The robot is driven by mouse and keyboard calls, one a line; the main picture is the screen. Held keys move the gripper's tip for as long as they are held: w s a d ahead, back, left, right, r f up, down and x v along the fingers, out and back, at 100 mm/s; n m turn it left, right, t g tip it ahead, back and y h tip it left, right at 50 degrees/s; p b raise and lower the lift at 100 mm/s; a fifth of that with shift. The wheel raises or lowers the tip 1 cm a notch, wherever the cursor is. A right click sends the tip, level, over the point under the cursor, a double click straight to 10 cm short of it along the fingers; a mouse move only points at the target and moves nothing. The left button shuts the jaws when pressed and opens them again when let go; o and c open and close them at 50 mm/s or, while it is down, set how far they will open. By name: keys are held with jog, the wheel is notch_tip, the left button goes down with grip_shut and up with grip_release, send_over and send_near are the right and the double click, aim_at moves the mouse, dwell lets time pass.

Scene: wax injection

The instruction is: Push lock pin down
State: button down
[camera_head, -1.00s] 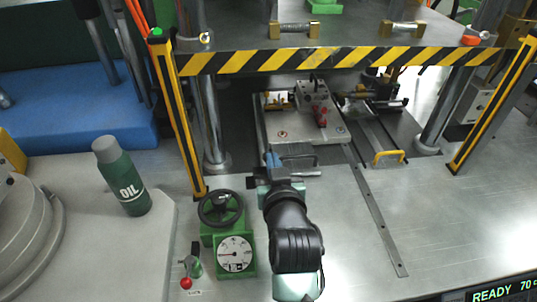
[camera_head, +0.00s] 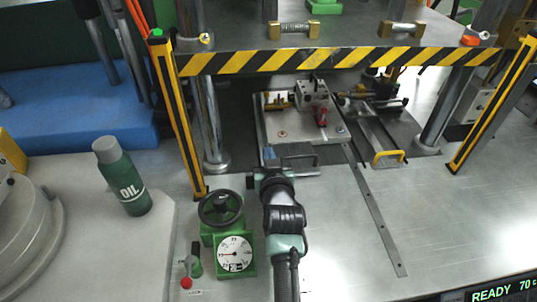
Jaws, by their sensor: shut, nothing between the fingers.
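A sliding plate (camera_head: 268,129) lies under the press, carrying a metal mould block (camera_head: 312,94) with a red piece (camera_head: 321,116) at its front. Small round pins or screws show on the plate, one at the left (camera_head: 282,134) and one at the right (camera_head: 340,129). I cannot tell which part is the lock pin. My gripper (camera_head: 269,154) is shut and empty, at the front left edge of the plate. It is beside the dark front handle (camera_head: 300,157); whether it touches anything is not clear.
A striped press beam (camera_head: 340,58) hangs over the plate between yellow posts. A yellow handle (camera_head: 389,157) is on the right slide.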

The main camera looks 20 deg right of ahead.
notch_tip(320, 180, down, 3)
jog(key=b, duration=0.2)
jog(key=shift+b, duration=0.4)
jog(key=shift+r, duration=0.1)
notch_tip(320, 180, up, 5)
jog(key=p, duration=0.4)
jog(key=f+b+v, duration=0.1)
jog(key=v, duration=0.9)
